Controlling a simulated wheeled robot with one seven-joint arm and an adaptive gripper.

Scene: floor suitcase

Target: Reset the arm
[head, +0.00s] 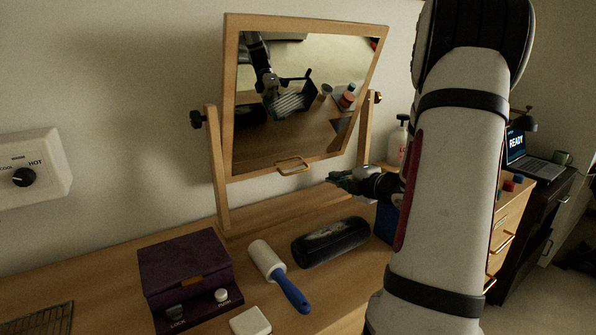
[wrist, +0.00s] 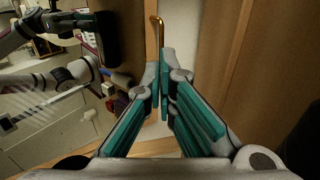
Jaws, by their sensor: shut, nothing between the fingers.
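My gripper (head: 341,181) is in front of the tilting mirror's lower right part, with my white arm reaching in from the right. In the wrist view my gripper (wrist: 171,90) has its teal-padded fingers drawn together with nothing held. The mirror (head: 305,95) is in a wooden frame, tilted on its stand. My arm hides part of the tabletop's right side.
On the wooden table are a purple box (head: 186,268), a lint roller (head: 268,262), a dark cylinder (head: 331,242) and a white block (head: 250,321). A pump bottle (head: 398,142) stands behind my arm. A laptop (head: 529,148) is at the far right.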

